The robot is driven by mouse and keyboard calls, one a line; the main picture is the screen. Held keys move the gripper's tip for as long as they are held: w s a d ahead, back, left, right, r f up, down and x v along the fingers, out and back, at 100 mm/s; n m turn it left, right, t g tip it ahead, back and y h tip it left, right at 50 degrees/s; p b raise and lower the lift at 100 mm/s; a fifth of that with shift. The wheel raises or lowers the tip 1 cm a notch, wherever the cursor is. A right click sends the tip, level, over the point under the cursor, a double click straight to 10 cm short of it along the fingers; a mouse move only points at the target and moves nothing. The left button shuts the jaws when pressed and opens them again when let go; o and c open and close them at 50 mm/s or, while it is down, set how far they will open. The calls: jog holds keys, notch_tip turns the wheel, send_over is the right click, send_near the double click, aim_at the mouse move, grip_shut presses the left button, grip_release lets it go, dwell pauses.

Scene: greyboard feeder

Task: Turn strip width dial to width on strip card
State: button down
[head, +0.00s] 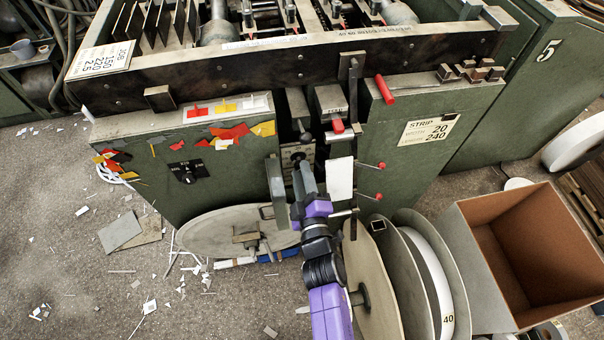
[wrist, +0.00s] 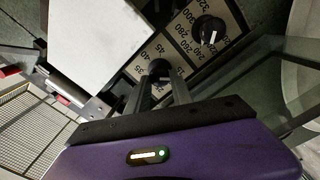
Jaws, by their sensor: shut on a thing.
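The strip card (head: 428,130) is a pale label on the green machine front, reading "STRIP", "WIDTH 20" and a lower line ending in 240. The dial plate (head: 297,153) is partly hidden behind my gripper in the head view.
A second black knob (wrist: 209,31) with a white pointer sits beside it, on a scale of hundreds. A white sheet (head: 340,178) hangs close to the right of my gripper. Red-tipped levers (head: 380,166), reels (head: 430,270) and an open box (head: 540,250) stand to the right.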

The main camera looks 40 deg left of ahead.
jog(key=shift+d+m+p, duration=0.1)
jog(key=shift+m+p, duration=0.55)
jog(key=shift+m, duration=3.65)
jog(key=c, duration=1.1)
grip_release()
jog(key=shift+d, duration=0.1)
